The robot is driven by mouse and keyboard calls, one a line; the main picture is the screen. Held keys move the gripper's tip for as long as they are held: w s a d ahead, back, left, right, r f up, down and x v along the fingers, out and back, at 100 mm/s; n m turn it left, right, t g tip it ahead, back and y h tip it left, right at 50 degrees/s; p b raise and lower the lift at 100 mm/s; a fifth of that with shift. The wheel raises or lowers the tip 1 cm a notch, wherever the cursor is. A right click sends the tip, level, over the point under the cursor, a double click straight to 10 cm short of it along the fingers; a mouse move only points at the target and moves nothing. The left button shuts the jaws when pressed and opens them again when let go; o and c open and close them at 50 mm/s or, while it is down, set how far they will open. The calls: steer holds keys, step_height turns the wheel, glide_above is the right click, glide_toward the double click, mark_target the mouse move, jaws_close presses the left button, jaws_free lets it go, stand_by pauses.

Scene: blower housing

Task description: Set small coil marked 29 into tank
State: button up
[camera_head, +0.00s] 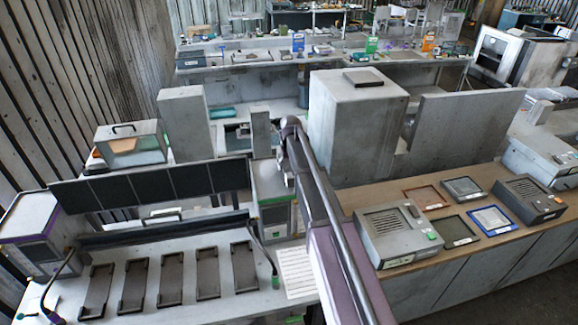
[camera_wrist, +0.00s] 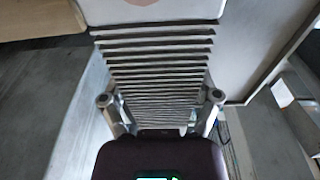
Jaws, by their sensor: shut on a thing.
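My gripper (camera_wrist: 160,98) has one finger on each side of a grey finned block (camera_wrist: 152,62) and is shut on it. The block has many thin parallel plates and looks like a coil. No mark 29 can be read on it. In the head view my arm reaches away from me, and my gripper and the block cannot be made out there. A clear-walled box (camera_head: 131,148) with a dark handle and teal and orange inside stands at the left. It may be the tank, but I cannot tell.
A tall grey cabinet (camera_head: 352,122) and an upright panel (camera_head: 458,135) stand right of my arm. A slim grey block (camera_head: 186,122) stands to the left. Dark panels (camera_head: 150,184) cross the near left bench. Flat trays (camera_head: 458,232) lie on the right counter.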

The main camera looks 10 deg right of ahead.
steer(key=shift+f+b, duration=0.65)
steer(key=shift+f, duration=0.05)
stand_by(0.6)
steer(key=o, duration=1.1)
steer(key=shift+o, duration=0.2)
step_height(320, 180, up, 7)
steer(key=p, duration=0.7)
steer(key=shift+s, duration=0.1)
